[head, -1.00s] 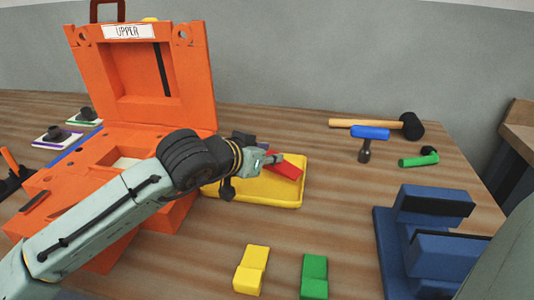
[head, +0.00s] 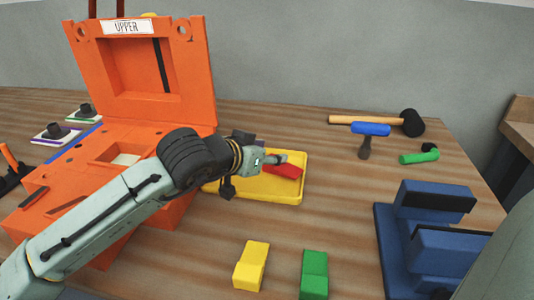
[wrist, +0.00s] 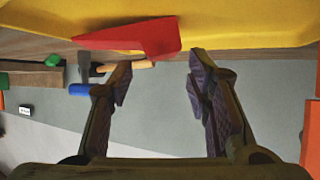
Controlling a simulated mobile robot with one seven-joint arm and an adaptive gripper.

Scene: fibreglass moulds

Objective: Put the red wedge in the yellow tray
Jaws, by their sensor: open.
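The red wedge (head: 286,172) lies inside the yellow tray (head: 265,195), toward the tray's right side. In the wrist view the red wedge (wrist: 135,38) is against the yellow tray floor (wrist: 240,22), just past my fingertips. My gripper (head: 274,159) is over the tray, close to the wedge. In the wrist view my gripper (wrist: 158,65) has its two fingers apart with nothing between them. My wrist hides part of the tray's left side in the head view.
An orange mould (head: 172,110) labelled UPPER stands directly left of the tray. Yellow (head: 251,265) and green (head: 314,275) blocks lie in front. A blue stand (head: 430,247) is at right. A mallet (head: 365,121) and a blue-headed hammer (head: 370,130) lie behind.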

